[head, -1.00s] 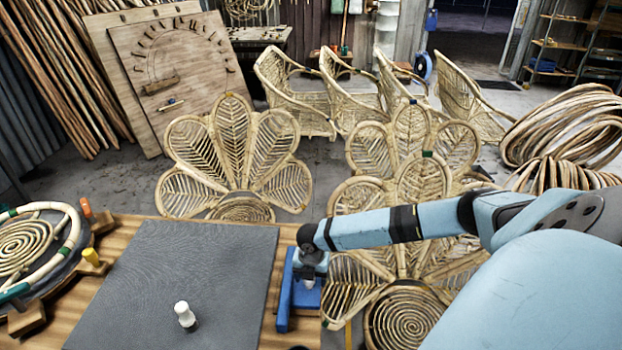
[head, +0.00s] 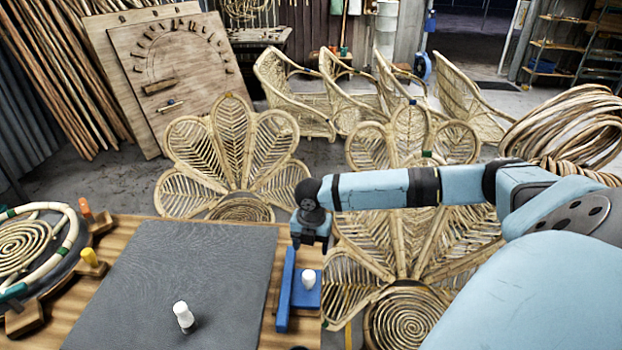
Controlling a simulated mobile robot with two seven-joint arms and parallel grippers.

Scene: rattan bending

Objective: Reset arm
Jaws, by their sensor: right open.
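My right arm, light blue with black joints, comes in from the right of the head view. Its gripper (head: 311,240) points down above the back of a blue holder (head: 284,300) at the table's right edge. The gripper is open, with nothing seen between its fingers. A white cylindrical piece (head: 309,279) stands on the blue holder, in front of and below the gripper, apart from it. My left gripper is not in view.
A wooden table holds a dark grey mat (head: 190,260), with a white-topped bottle-like piece (head: 184,316) on it. A round rattan coil in a jig (head: 30,245) with orange and yellow pegs lies at left. Rattan chairs (head: 230,160) stand beyond the table.

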